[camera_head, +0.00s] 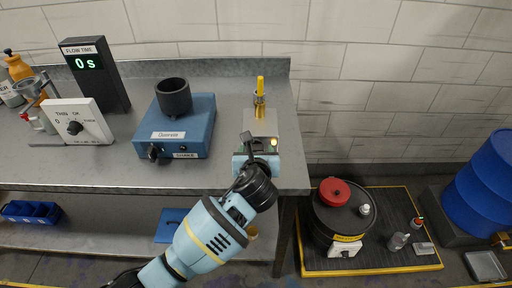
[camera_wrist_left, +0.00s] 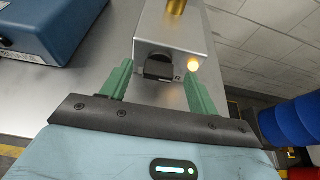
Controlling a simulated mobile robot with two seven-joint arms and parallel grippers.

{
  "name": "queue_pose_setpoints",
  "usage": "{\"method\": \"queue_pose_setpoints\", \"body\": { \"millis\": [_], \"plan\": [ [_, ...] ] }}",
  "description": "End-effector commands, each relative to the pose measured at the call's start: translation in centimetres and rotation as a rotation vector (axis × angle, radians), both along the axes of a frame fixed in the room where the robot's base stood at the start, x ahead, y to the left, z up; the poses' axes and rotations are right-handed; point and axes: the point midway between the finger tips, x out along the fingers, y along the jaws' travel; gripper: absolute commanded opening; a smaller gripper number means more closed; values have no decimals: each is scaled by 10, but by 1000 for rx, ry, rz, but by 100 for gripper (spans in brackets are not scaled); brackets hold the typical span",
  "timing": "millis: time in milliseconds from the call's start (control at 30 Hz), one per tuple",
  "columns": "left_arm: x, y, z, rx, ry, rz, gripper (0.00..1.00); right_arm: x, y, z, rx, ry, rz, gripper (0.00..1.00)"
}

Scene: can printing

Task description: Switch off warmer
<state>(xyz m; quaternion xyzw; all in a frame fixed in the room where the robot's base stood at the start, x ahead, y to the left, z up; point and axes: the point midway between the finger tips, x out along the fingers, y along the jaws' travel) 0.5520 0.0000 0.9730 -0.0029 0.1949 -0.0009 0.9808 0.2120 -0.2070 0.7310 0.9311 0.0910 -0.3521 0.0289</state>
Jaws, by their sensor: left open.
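A small metal box (camera_head: 262,122) stands at the right end of the bench, and it also shows in the left wrist view (camera_wrist_left: 172,28). Its front has a dark knob (camera_wrist_left: 158,68) and a glowing yellow lamp (camera_wrist_left: 194,65); the lamp also shows in the head view (camera_head: 274,142). A brass cup (camera_head: 259,99) holding a yellow piece is on top. No readable label names it as the warmer. My left gripper (camera_head: 254,146) is open in front of the box. In the left wrist view its green fingertips (camera_wrist_left: 158,70) lie on either side of the knob; contact is unclear.
A blue device (camera_head: 200,140) with a dark cup (camera_head: 174,96) stands left of the box. A flow-time display (camera_head: 92,72) and white dial box (camera_head: 78,122) are further left. A black drum (camera_head: 343,218) stands on a floor mat right of the bench.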

Motion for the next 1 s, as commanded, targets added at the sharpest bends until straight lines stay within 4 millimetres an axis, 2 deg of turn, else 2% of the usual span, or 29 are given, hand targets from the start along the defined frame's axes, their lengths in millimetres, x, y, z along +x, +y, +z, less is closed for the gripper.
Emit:
{"method": "queue_pose_setpoints", "body": {
  "millis": [233,633,900,1000],
  "plan": [
    [20,-1,-7,-1,-1,0,60,2,0,2,0,-5,1,36],
    [24,0,-10,-2,-1,0,60,3,0,2,-1,-8,0,36],
    [24,0,-10,-2,0,0,25,3,0,2,-1,-8,0,36],
    [24,0,-10,-2,0,0,15,3,0,2,-1,-8,0,36]
  ]
}}
